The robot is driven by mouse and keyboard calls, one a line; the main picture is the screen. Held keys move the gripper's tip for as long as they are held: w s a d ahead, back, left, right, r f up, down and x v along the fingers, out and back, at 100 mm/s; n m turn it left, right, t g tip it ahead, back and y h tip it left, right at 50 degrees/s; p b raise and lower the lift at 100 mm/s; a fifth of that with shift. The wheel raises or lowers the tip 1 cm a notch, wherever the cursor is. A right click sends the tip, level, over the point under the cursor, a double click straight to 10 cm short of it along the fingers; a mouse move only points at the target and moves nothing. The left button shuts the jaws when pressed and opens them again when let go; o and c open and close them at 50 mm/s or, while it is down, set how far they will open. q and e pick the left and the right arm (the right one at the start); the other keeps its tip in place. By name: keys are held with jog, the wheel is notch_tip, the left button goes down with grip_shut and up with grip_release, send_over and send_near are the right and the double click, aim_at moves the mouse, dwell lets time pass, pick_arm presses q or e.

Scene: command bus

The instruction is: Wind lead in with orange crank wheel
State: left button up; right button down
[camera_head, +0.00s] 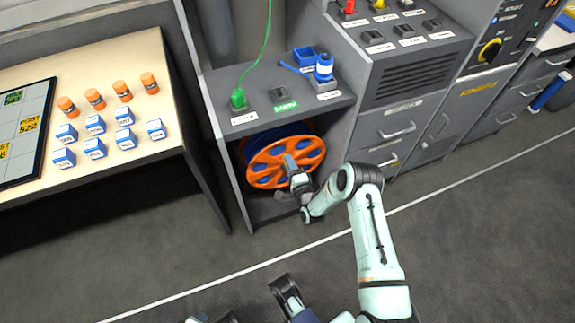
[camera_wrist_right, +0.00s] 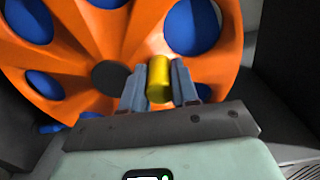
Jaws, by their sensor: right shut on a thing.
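The orange crank wheel (camera_head: 262,176) sits in the open bay of a grey cabinet, with blue showing behind it and through its holes. It fills much of the right wrist view (camera_wrist_right: 85,35). My right gripper (camera_head: 290,165) is at the wheel's front face. In the right wrist view its two fingers (camera_wrist_right: 159,84) are shut on the yellow crank handle (camera_wrist_right: 159,78), one on each side. The handle is off the wheel's dark hub (camera_wrist_right: 110,75). A blue plug (camera_head: 323,68) stands on the cabinet top with a short blue lead beside it.
A green plug (camera_head: 238,99) with a green cable stands on the cabinet top (camera_head: 245,124). A table (camera_head: 130,62) at left holds orange cylinders and blue-and-white blocks. Grey drawers (camera_head: 395,130) stand at right. The floor in front is clear, with a white line.

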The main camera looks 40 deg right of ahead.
dwell(0.5)
jog(key=c, duration=0.8)
grip_release()
jog(key=shift+s, duration=0.1)
jog(key=shift+c, duration=0.2)
pick_arm(q)
jog(key=s+d+r+g+p, duration=0.1)
jog(key=s+d+r+p, duration=0.1)
jog(key=s+r+p, duration=0.1)
jog(key=shift+s+d+h, duration=0.2)
jog(key=shift+s+h, duration=0.2)
jog(key=shift+s, duration=0.45)
pick_arm(e)
jog(key=v, duration=1.3)
jog(key=shift+s, duration=0.2)
pick_arm(q)
jog(key=shift+r, duration=0.1)
